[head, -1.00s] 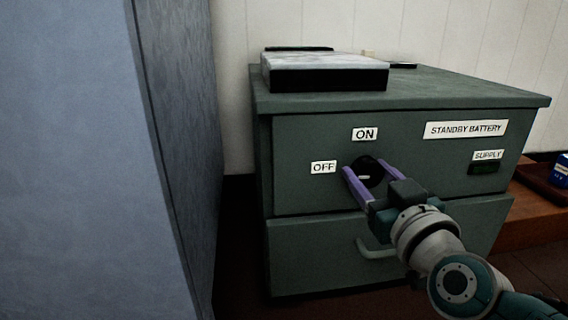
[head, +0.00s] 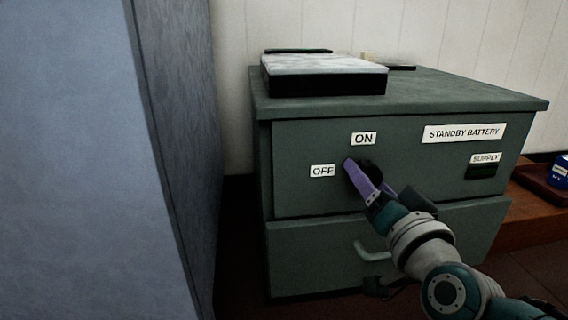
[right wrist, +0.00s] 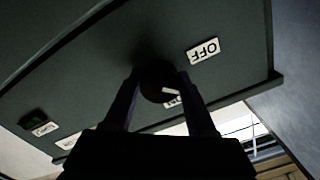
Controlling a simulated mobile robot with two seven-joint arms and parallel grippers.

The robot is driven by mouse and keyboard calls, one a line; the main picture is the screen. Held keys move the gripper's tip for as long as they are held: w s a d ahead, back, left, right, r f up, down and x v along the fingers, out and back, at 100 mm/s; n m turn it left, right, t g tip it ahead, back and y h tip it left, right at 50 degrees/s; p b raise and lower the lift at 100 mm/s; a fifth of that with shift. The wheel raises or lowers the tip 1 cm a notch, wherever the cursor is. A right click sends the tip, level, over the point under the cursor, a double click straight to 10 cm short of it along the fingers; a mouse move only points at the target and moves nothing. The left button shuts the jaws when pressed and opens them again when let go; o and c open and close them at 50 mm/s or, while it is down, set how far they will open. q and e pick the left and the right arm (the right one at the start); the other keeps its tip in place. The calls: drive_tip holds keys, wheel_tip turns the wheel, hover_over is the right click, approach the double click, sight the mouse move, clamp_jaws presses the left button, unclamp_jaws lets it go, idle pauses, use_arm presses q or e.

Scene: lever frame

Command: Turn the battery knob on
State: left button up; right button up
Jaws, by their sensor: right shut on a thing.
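The round black battery knob (head: 375,168) is on the front of the green cabinet, right of the OFF label (head: 322,171) and below the ON label (head: 363,138). My right gripper (head: 368,178) is shut on the knob, its purple fingers on either side, and rolled so one finger largely covers the knob. In the right wrist view the knob (right wrist: 156,82) sits between the dark fingertips, with a short white mark on its face. The OFF label (right wrist: 203,50) is clear there; the ON label (right wrist: 173,102) is partly hidden. My left gripper is not in view.
The dark supply indicator (head: 482,171) is at the right of the cabinet's upper front (head: 300,195). A drawer handle (head: 368,252) is below the knob. A marble-topped black box (head: 325,78) lies on the cabinet. A tall blue-grey panel (head: 80,160) stands close on the left.

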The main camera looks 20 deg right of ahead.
drive_tip(key=m, duration=0.6)
drive_tip(key=shift+m, duration=2.1)
drive_tip(key=o, duration=1.4)
